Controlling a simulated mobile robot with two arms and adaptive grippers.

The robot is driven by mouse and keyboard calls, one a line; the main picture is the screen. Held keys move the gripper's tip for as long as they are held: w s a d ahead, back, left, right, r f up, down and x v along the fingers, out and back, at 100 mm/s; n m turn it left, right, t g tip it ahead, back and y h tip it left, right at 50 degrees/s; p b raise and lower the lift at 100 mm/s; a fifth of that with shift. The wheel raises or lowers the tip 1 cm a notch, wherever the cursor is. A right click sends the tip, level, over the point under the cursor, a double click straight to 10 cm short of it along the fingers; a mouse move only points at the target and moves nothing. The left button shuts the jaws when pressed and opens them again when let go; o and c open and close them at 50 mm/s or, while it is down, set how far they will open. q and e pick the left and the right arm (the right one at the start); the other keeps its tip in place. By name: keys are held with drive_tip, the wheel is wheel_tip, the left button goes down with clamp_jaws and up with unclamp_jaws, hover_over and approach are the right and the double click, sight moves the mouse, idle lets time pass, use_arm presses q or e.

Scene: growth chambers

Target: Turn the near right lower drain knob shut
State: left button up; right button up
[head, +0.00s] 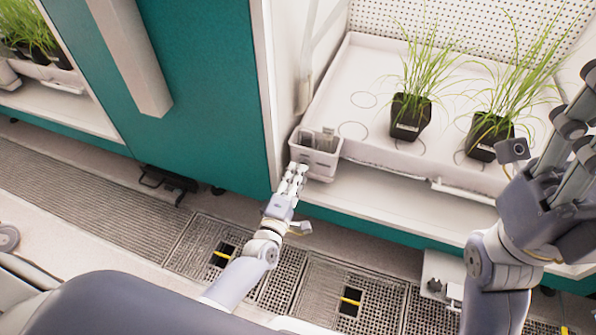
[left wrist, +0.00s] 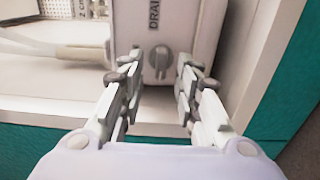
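The drain knob (left wrist: 160,59) is a small grey knob with a raised grip bar on the front of a white drain box (left wrist: 208,30). The word DRAIN is printed sideways above it, partly cut off. In the head view the drain box (head: 316,156) sits at the left front corner of the white tray. My left gripper (head: 297,172) is in front of the box.
Two black pots (head: 409,117) (head: 488,136) of grass stand in the white tray (head: 362,70). A teal door (head: 205,70) with a grey handle stands left of the box. Floor grating (head: 90,190) runs below, with open square holes. A white pipe (left wrist: 80,54) meets the box's left side.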

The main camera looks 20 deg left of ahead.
use_arm(q)
drive_tip(key=s, duration=0.9)
drive_tip(key=shift+s, duration=0.3)
drive_tip(key=shift+a, duration=0.1)
